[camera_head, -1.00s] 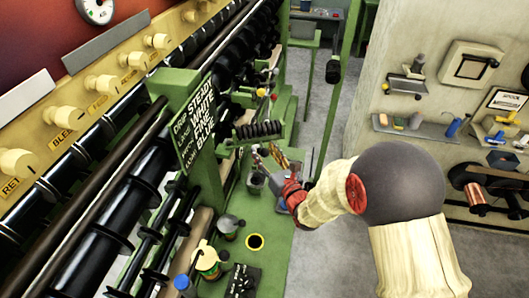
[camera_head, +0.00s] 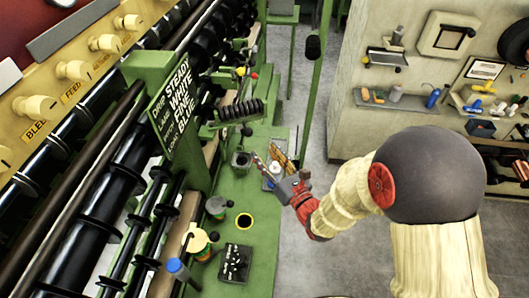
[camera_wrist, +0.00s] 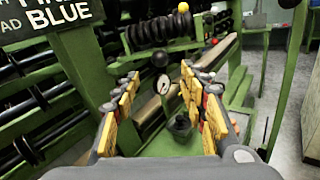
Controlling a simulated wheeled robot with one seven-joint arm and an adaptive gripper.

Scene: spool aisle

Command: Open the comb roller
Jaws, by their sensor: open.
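The comb roller, which I take to be the black ribbed roller (camera_head: 235,111), sits on a green bracket at the machine's side in the head view. In the wrist view the ribbed roller (camera_wrist: 158,31) is ahead, above the gap between my fingers. My gripper (camera_head: 268,158) is open and empty over the green bed, below and right of the roller and apart from it. In the wrist view my gripper (camera_wrist: 160,80) shows two spread yellow-and-grey fingers. A lever with a yellow ball (camera_wrist: 183,7) stands at the roller's right end.
The green bed (camera_head: 215,262) holds a black-rimmed hole (camera_head: 243,221), a tray of small parts (camera_head: 235,263) and spools. A green post (camera_head: 317,100) stands to the right. A sign (camera_head: 180,105) hangs left of the roller. Grey floor (camera_head: 310,245) is clear at right.

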